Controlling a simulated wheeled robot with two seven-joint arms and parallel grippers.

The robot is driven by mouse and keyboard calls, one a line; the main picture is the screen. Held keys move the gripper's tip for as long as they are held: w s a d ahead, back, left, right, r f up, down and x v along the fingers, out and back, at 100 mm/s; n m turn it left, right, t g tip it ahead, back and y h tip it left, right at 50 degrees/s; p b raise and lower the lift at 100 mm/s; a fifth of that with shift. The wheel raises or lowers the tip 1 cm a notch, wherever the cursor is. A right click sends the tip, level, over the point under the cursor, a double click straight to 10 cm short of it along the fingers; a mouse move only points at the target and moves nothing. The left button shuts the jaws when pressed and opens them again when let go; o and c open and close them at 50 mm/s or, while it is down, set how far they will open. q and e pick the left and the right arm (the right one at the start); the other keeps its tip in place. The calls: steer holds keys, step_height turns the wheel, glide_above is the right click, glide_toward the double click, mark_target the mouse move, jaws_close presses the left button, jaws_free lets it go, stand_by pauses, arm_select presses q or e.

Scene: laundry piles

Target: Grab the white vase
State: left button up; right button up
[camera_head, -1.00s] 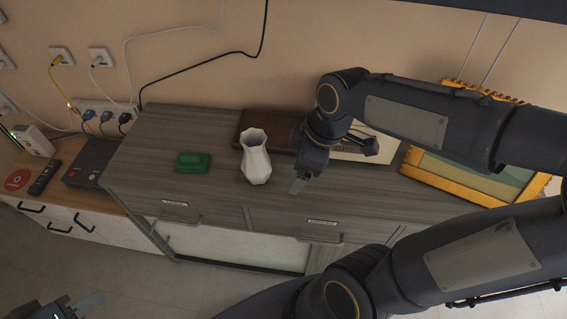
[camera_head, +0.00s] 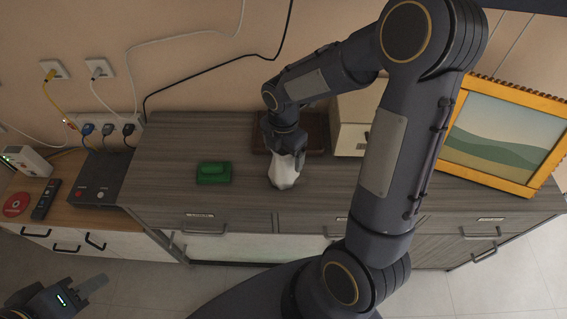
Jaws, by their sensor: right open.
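The white vase (camera_head: 284,174) stands on the grey wooden cabinet top (camera_head: 190,142). Its lower body shows, while its rim is mostly hidden behind my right gripper (camera_head: 285,155). The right gripper points down at the top of the vase with its jaws open. I cannot tell whether a finger touches the vase. My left gripper (camera_head: 92,288) is low at the bottom left, in front of the cabinets and away from the vase.
A green object (camera_head: 214,173) lies left of the vase. A dark brown box (camera_head: 318,130) and a cream box (camera_head: 351,138) stand behind it. A yellow-framed picture (camera_head: 505,135) stands at the right. A lower cabinet at left holds a remote (camera_head: 45,198) and a black box (camera_head: 97,178).

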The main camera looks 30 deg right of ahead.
steer(key=shift+f, duration=0.55)
steer(key=c, duration=1.3)
steer(key=shift+r, duration=0.15)
